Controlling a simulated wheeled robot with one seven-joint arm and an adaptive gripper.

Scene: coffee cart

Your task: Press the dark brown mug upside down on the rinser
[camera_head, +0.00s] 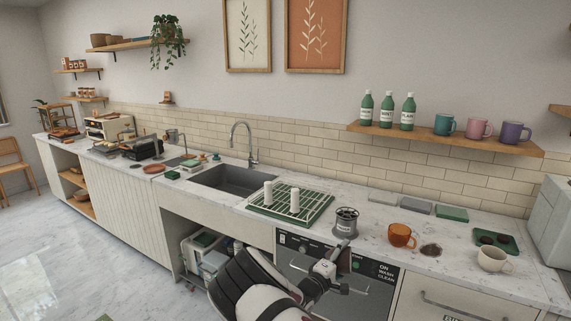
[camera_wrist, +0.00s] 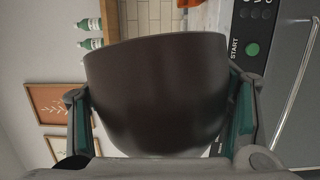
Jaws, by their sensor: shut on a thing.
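The dark brown mug (camera_wrist: 155,85) fills the middle of the wrist view, between the two fingers of my gripper (camera_wrist: 162,110). My gripper is shut on it. In the head view my gripper (camera_head: 332,273) is in front of the counter, before the dishwasher front, and the mug (camera_head: 344,259) shows only as a small dark shape at its tip. I cannot tell which way the mug's mouth points.
A green drying rack (camera_head: 262,211) is farther left. A green tray (camera_head: 510,245) lies behind the cream mug.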

